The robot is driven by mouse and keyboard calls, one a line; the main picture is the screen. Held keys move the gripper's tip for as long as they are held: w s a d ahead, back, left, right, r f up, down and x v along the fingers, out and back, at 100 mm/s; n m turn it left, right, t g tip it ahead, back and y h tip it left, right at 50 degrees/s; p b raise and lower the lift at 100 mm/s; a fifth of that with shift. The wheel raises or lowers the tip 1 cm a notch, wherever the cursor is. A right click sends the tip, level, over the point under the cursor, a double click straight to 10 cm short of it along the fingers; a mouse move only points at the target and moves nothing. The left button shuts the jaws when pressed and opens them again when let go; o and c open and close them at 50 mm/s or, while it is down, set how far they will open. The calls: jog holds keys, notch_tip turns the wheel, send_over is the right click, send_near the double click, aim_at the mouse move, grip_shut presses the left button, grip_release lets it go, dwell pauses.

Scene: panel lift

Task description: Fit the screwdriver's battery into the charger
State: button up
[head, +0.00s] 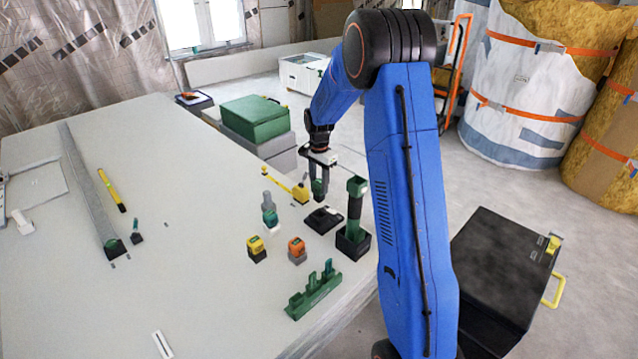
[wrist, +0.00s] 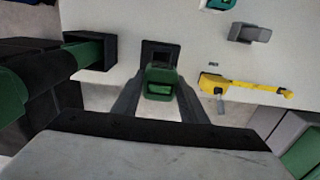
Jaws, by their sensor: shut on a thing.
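My gripper (head: 319,186) is shut on a small green battery (wrist: 160,88), gripped between its two fingers in the wrist view. In the head view it hangs just above and slightly behind the flat black charger (head: 323,220) on the table. The charger's dark slot (wrist: 160,53) shows just beyond the battery in the wrist view. The battery seems apart from the charger, though the exact gap is hard to judge. The green and black screwdriver (head: 355,205) stands upright in a black holder (head: 352,244) right of the charger.
A yellow tape measure (head: 300,193) lies left of my gripper. A green-and-grey tool (head: 269,212), yellow block (head: 256,250), orange block (head: 297,250) and green rack (head: 314,290) stand nearby. A green case (head: 254,119) is behind.

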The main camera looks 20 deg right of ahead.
jog(key=shift+f, duration=2.85)
jog(key=shift+f, duration=2.4)
dwell(0.5)
jog(key=o, duration=1.3)
jog(key=shift+c, duration=0.2)
notch_tip(320, 180, up, 17)
jog(key=shift+r, duration=0.2)
